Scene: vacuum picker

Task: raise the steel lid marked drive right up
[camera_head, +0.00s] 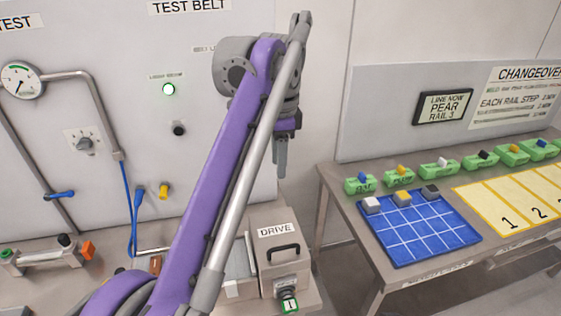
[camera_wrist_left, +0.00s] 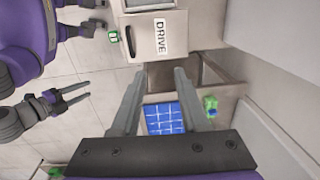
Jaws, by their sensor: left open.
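The steel lid marked DRIVE (camera_head: 262,236) is the grey top of a box on the bench at the bottom centre of the head view. It looks shut. A black handle (camera_head: 285,250) stands on its front side. The lid also shows at the top of the left wrist view (camera_wrist_left: 178,25). My left gripper (camera_head: 280,172) hangs above and behind the box, fingers down, touching nothing. In the left wrist view its two fingers (camera_wrist_left: 161,71) are apart and empty. My right gripper (camera_wrist_left: 80,98) shows at the left of that view, fingers apart and empty.
A side table at right holds a blue gridded tray (camera_head: 425,240), several green blocks (camera_head: 358,185) and a yellow numbered mat (camera_head: 490,205). A wall panel with a gauge (camera_head: 20,80) and pipes stands at left.

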